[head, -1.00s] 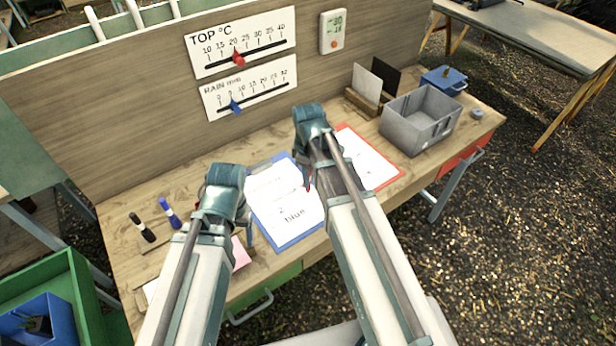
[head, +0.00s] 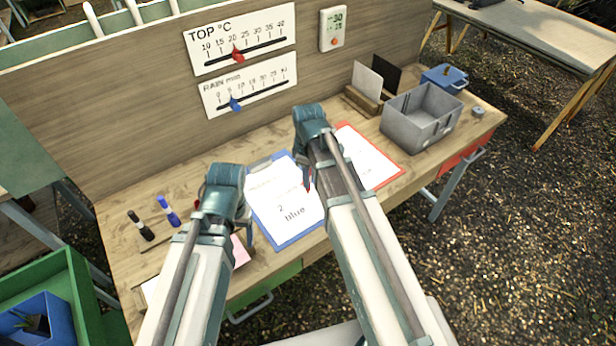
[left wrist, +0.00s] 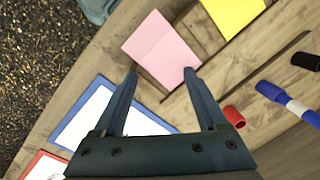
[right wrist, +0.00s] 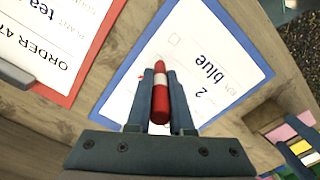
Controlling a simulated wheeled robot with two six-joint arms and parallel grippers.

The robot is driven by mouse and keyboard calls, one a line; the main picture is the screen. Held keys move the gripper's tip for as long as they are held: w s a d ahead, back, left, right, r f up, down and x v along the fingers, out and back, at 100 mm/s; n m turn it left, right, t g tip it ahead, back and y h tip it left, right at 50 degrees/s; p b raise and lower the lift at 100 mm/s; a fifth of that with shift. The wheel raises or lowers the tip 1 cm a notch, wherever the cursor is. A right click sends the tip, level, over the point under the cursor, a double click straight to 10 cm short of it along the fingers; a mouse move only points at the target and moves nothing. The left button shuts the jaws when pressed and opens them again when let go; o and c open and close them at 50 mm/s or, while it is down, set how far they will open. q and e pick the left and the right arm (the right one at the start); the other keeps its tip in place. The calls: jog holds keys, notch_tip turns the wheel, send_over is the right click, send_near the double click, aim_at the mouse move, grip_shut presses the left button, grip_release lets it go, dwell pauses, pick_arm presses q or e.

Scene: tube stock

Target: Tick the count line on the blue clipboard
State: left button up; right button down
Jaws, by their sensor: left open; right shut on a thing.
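The blue clipboard (head: 297,240) lies on the desk with a white sheet reading "2" and "blue"; it also shows in the right wrist view (right wrist: 111,93). My right gripper (right wrist: 160,76) is shut on a red marker (right wrist: 160,100) with a white band. My left gripper (left wrist: 161,74) is open and empty above the desk near a pink pad (left wrist: 160,48).
A red clipboard (head: 397,177) lies to the right of the blue one. A grey bin (head: 410,137) and card holder (head: 362,101) stand at the back right. Black (head: 142,228) and blue (head: 168,211) markers stand at the left. A yellow pad (left wrist: 232,12) is beyond the pink one.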

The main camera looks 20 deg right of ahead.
jog(key=shift+s+d, duration=0.15)
jog(key=shift+d, duration=0.15)
dwell(0.5)
jog(key=shift+w+d, duration=0.1)
jog(key=shift+w, duration=0.55)
dwell(0.6)
pick_arm(q)
jog(key=shift+r, duration=0.15)
pick_arm(e)
jog(key=shift+r, duration=0.1)
pick_arm(q)
jog(key=shift+r+p, duration=1.4)
jog(key=shift+p, duration=0.15)
pick_arm(e)
jog(key=shift+r, duration=1.45)
